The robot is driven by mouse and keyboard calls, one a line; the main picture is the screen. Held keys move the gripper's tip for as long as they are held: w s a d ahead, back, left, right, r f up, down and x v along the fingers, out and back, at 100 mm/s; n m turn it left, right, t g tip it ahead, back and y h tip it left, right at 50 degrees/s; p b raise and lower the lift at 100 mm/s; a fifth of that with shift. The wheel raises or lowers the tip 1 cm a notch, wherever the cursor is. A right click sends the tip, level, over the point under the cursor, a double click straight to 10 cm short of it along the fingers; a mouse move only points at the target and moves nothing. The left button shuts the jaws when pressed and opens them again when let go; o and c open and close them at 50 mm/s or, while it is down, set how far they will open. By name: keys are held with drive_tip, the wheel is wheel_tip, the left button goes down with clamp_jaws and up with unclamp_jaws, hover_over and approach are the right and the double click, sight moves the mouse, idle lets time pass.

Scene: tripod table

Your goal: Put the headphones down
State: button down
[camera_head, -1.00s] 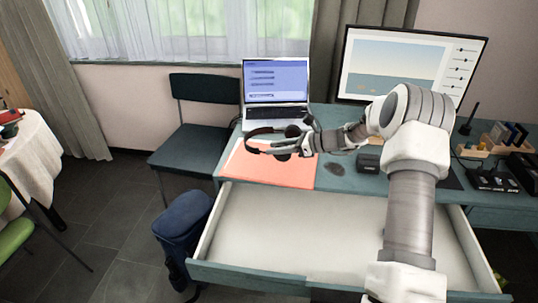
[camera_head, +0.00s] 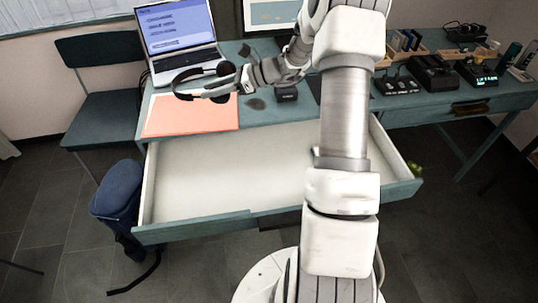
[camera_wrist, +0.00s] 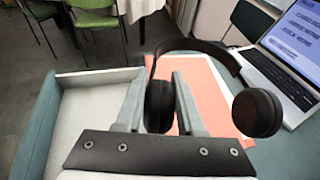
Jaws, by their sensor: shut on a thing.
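The black headphones (camera_head: 188,82) are held in my gripper (camera_head: 238,79), above the left part of the desk. In the wrist view, my gripper (camera_wrist: 160,100) is shut on one ear cup of the headphones (camera_wrist: 258,112). The headband arcs away from the fingers, and the other ear cup hangs free to the right. An orange-pink sheet (camera_head: 190,117) lies on the desk below the headphones. I cannot tell the exact height of the headphones above it.
An open laptop (camera_head: 178,40) stands behind the headphones. An open, empty drawer (camera_head: 235,175) juts out in front of the desk. A blue bag (camera_head: 120,195) stands on the floor at left, near a dark chair (camera_head: 100,90). Small devices (camera_head: 432,72) line the desk's right side.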

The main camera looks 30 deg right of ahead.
drive_tip(key=s+a+f, duration=0.2)
drive_tip(key=s+f, duration=0.1)
drive_tip(key=s, duration=0.8)
drive_tip(key=s+d+f+n+g+y, duration=0.1)
drive_tip(key=s+d+f, duration=0.2)
drive_tip(key=s, duration=0.2)
drive_tip(key=s+d+f+n+g+y+b, duration=0.1)
drive_tip(key=s+d+f, duration=0.15)
drive_tip(key=s, duration=0.35)
drive_tip(key=s+d+f+n+g, duration=0.1)
drive_tip(key=s+d+f, duration=0.15)
drive_tip(key=s, duration=0.25)
drive_tip(key=b, duration=0.3)
hover_over(243, 200)
wheel_tip(243, 200, down, 6)
drive_tip(key=shift+f, duration=0.15)
drive_tip(key=shift+f+b, duration=0.5)
drive_tip(key=shift+f, duration=1.4)
drive_tip(key=shift+f, duration=0.2)
drive_tip(key=c, duration=0.5)
unclamp_jaws()
